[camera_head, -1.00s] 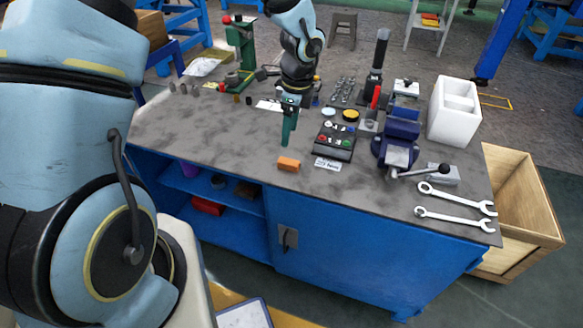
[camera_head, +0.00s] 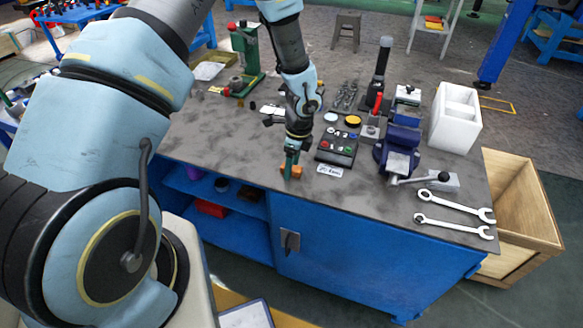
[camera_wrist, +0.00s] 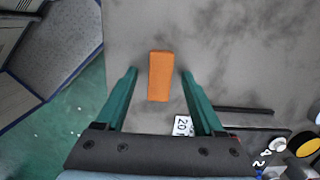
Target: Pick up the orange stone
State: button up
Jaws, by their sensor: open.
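The orange stone (camera_wrist: 161,76) is a small rectangular block lying on the grey worktop of the blue workbench. In the wrist view it lies between and slightly beyond the green fingers of my gripper (camera_wrist: 158,80), with a gap on each side. In the head view my gripper (camera_head: 291,166) points down right at the stone and hides part of it. Part of the stone (camera_head: 298,170) shows beside the fingers. The fingers are open; I cannot tell the exact height of their tips above the worktop.
A black button box (camera_head: 338,146) and a small white label (camera_head: 330,170) lie right of the gripper. A blue vise (camera_head: 397,155), two wrenches (camera_head: 455,207) and a white box (camera_head: 455,117) stand further right. The bench's front edge is close to the stone.

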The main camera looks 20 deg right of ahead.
jog(key=shift+f, duration=0.15)
grip_shut()
dwell(0.4)
